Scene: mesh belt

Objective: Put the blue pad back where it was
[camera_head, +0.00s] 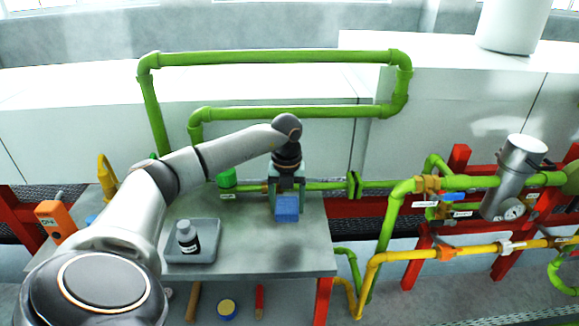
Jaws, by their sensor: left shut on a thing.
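The blue pad (287,208) is a small blue block at the right part of the grey table. My left gripper (287,197) points down at it, with a finger on each side, and is shut on it. I cannot tell whether the pad touches the tabletop or hangs just above it. My right gripper is not in this view.
Green pipes (280,58) run behind and to the right. An orange device (55,220) stands at the left. The tabletop's front right is clear.

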